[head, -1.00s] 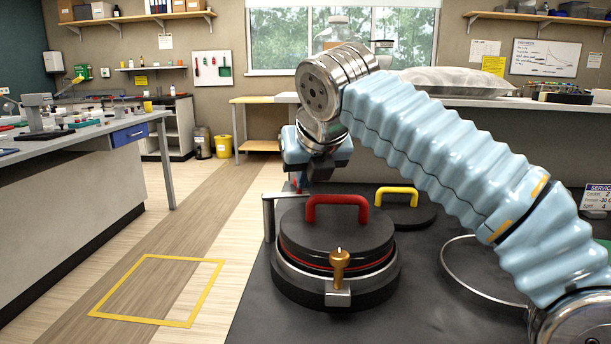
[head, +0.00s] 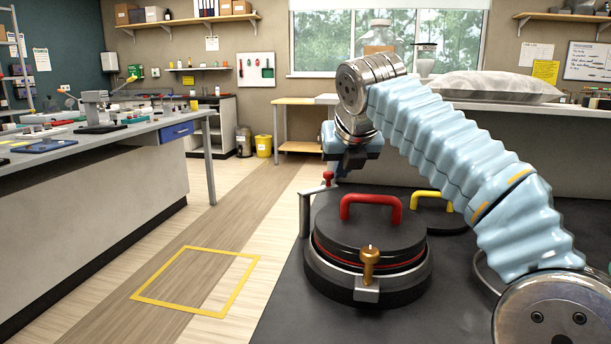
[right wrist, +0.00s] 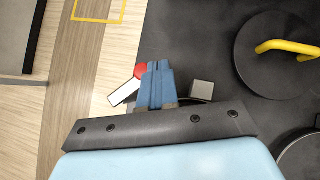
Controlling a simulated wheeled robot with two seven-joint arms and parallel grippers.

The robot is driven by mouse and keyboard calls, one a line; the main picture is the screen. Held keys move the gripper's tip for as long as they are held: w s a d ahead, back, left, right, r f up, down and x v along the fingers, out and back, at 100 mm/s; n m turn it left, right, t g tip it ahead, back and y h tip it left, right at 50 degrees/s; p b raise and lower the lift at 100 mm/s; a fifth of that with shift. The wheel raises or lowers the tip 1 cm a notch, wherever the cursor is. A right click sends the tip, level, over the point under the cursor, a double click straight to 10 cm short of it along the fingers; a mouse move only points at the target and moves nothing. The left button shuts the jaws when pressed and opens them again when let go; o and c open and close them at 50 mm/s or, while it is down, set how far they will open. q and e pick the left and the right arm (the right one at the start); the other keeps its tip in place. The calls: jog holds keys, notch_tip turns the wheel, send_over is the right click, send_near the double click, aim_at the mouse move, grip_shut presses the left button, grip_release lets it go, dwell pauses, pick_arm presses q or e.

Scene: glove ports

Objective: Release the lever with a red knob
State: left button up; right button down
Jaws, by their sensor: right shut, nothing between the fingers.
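The lever is a grey bar on an upright post (head: 305,213) at the left side of the dark round port with a red handle (head: 372,203). Its red knob (head: 328,177) stands at the bar's far end. My right gripper (head: 337,170) is just above and beside the knob, its fingers partly hidden in the head view. In the right wrist view the blue fingers (right wrist: 158,70) are shut and empty. The red knob (right wrist: 140,70) is close against their left side; I cannot tell if they touch. The pale lever bar (right wrist: 122,93) runs down-left from it. My left gripper is not in view.
A brass-coloured knob clamp (head: 369,262) sits on the port's front. A second round lid with a yellow handle (head: 432,198) lies behind it, right. My right arm spans above the dark surface. A workbench (head: 100,165) stands left; the floor between has a yellow taped square (head: 197,279).

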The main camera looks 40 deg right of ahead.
jog(key=shift+w+d, duration=0.15)
jog(key=shift+w, duration=0.4)
dwell(1.6)
